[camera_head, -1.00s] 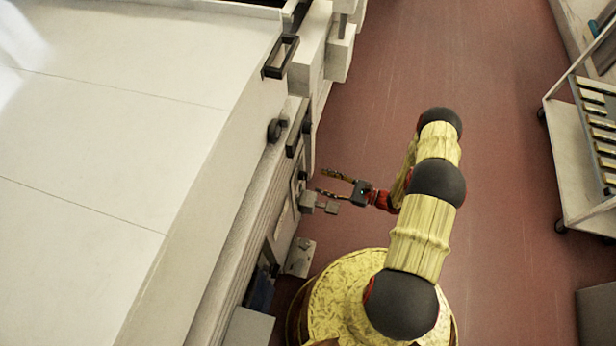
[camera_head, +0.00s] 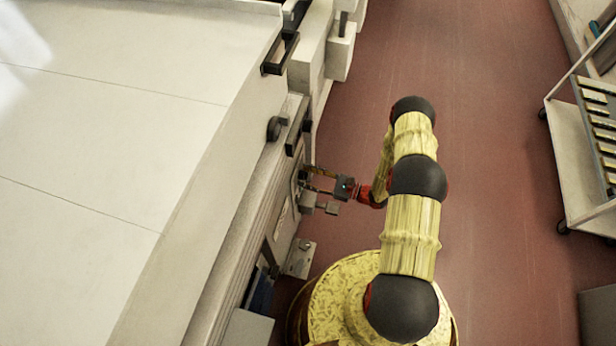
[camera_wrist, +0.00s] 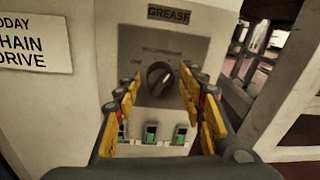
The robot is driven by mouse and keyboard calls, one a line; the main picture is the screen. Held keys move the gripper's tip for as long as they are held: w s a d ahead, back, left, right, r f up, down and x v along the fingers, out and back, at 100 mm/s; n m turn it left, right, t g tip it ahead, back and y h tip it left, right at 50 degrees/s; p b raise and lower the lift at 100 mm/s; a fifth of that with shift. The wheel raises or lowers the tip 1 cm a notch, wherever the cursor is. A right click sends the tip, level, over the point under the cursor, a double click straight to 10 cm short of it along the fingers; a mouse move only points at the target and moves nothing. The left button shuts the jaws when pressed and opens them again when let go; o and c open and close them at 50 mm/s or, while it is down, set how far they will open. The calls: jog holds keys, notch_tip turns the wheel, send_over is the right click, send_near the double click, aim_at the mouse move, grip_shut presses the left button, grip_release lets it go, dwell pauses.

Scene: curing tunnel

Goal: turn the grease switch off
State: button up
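The grease switch (camera_wrist: 159,79) is a dark round rotary knob on a grey plate (camera_wrist: 187,50) under a "GREASE" label (camera_wrist: 169,14) in the wrist view. A word to its upper left on the plate looks like "ONE" or "OFF"; it is too blurred to tell. The knob's handle bar looks tilted from upright. My gripper (camera_wrist: 166,108) is open, its yellow fingers on either side of the knob in the picture; contact cannot be seen. In the head view my gripper (camera_head: 314,180) reaches left to the machine's side, and the knob cannot be made out there.
Several green rocker switches (camera_wrist: 151,133) sit below the knob. A sign reading "CHAIN DRIVE" (camera_wrist: 28,45) is on the left. In the head view, a small grey box (camera_head: 327,208) juts out just below my gripper. A cart (camera_head: 575,170) stands at right; the red floor between is clear.

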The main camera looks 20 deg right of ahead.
jog(key=c, duration=0.9)
jog(key=shift+n, duration=0.4)
jog(key=shift+f+n+y+b, duration=0.2)
jog(key=shift+n+b, duration=0.95)
jog(key=shift+n, duration=3.3)
jog(key=shift+r+n+y+b, duration=0.2)
jog(key=shift+n+b, duration=0.9)
jog(key=shift+n, duration=3.35)
jog(key=shift+f, duration=0.2)
jog(key=o, duration=1.1)
jog(key=shift+o, duration=0.2)
